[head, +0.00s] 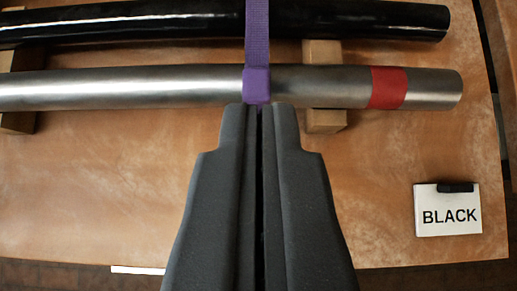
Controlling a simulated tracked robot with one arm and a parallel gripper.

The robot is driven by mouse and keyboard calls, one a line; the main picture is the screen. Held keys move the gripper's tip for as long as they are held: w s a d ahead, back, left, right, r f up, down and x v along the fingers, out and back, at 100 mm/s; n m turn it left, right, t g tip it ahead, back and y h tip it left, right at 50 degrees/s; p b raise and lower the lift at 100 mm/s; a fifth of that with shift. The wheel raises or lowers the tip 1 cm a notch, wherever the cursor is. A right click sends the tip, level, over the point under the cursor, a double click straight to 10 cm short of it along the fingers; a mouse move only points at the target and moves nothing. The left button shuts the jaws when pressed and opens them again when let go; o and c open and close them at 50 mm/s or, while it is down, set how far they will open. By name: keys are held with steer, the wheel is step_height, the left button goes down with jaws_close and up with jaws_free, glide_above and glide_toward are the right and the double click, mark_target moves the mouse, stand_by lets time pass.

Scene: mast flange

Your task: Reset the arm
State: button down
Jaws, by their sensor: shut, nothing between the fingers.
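My gripper (260,108) is in the lower middle of the head view, its two dark grey fingers shut together with nothing between them. The fingertips overlap the near edge of a purple strap (257,38) in the picture. I cannot tell whether they touch it. The strap runs from the top edge down to the silver tube, where it ends in a thicker purple part (257,86). The silver metal tube (180,86) has a red band (388,88) near its right end. A glossy black tube (360,17) lies behind it.
Wooden blocks lie under the tubes, one at the right (325,121) and one at the left (18,122). A white card reading "BLACK" (447,215) with a dark clip lies at the right on the brown tabletop (110,190). The tabletop is bare left of my gripper.

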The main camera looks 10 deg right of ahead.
steer(key=s+a+r+n+t+y+b, duration=0.15)
steer(key=a+r, duration=0.25)
steer(key=r, duration=0.7)
steer(key=a+r+t+h+b, duration=0.1)
steer(key=a+r+t+b, duration=0.15)
steer(key=r, duration=0.95)
steer(key=s+a+r+t+b, duration=0.1)
steer(key=s+a+r, duration=0.2)
steer(key=r, duration=0.6)
steer(key=s+a+r+t+y+b, duration=0.1)
steer(key=s+a+r, duration=0.2)
steer(key=s+r, duration=0.5)
steer(key=shift+s+r+n, duration=0.15)
steer(key=shift+r+n, duration=0.2)
steer(key=shift+r, duration=0.3)
steer(key=shift+a+f, duration=0.1)
